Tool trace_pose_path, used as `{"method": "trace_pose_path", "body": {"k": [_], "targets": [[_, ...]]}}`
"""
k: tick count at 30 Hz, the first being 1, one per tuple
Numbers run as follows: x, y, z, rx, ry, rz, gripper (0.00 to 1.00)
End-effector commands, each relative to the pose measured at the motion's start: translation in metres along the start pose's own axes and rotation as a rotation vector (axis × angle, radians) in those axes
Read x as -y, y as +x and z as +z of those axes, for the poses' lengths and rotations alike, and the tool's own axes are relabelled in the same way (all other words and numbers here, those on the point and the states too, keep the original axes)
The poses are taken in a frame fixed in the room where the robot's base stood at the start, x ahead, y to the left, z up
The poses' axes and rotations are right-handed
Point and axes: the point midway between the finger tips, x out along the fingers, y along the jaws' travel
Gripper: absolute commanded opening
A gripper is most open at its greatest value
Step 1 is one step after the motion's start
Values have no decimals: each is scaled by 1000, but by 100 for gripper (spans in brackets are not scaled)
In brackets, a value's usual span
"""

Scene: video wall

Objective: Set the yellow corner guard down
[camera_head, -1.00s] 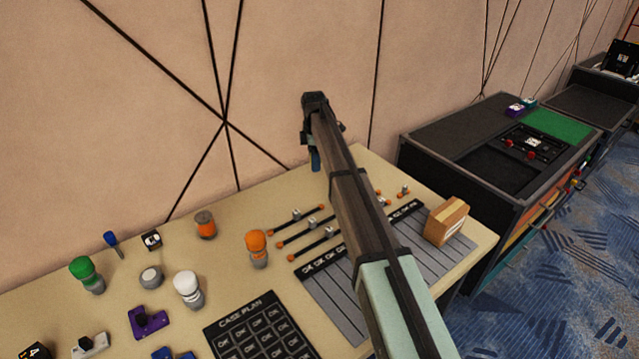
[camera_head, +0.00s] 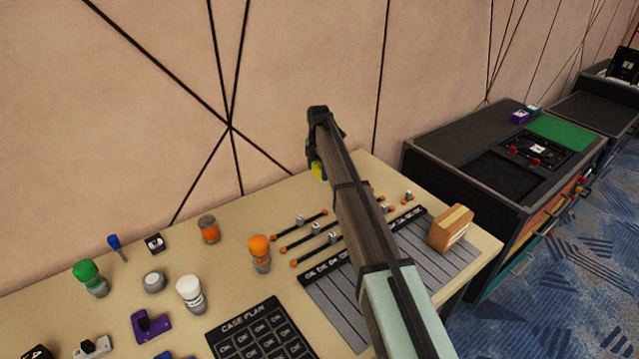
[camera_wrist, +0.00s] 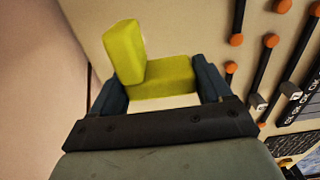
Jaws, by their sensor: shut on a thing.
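The yellow corner guard (camera_wrist: 165,76) is a bright L-shaped piece, with one leg standing up at the left in the wrist view. My gripper (camera_wrist: 162,90) is shut on it, with a dark blue finger at each side. In the head view my gripper (camera_head: 317,168) is at the back of the beige tabletop near the wall. Only a small yellow patch of the guard (camera_head: 318,170) shows there, below the gripper. The arm hides the rest. I cannot tell whether the guard touches the tabletop.
The beige table (camera_head: 200,265) holds orange-ended sliders (camera_head: 305,235), an orange-topped peg (camera_head: 260,252), an orange canister (camera_head: 209,229) and a brown box (camera_head: 451,228). The wall (camera_head: 290,60) rises close behind. Bare tabletop lies left of the gripper.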

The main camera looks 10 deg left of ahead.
Motion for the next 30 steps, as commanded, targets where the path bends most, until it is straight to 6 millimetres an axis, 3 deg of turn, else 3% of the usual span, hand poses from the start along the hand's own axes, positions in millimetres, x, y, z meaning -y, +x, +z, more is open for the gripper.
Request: {"method": "trace_pose_path", "body": {"k": [3,16,29,30], "targets": [[0,18,0,0,1,-1,49],[0,59,0,0,2,-1,49],[0,64,0,0,2,0,49],[0,64,0,0,2,0,81]]}}
